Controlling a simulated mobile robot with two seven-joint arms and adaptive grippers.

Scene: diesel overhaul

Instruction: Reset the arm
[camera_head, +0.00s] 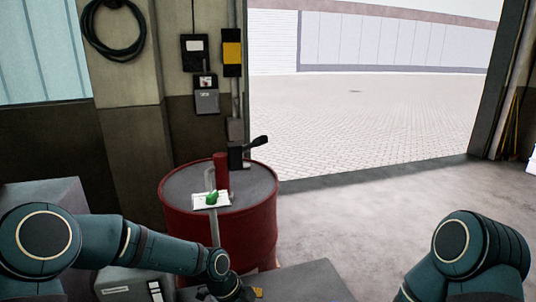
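My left arm (150,250) comes in from the left and bends down at its wrist (221,264) near the bottom edge. Only a dark part of the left gripper (228,290) shows there, cut by the frame, so its fingers cannot be read. My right arm (462,246) is at the lower right, with its elbow raised and its forearm running down out of view. The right gripper is out of the picture.
A red drum (235,240) with a pump (222,172) stands behind my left wrist. A grey surface (310,284) and a grey box (130,284) lie below. Floor at right is clear.

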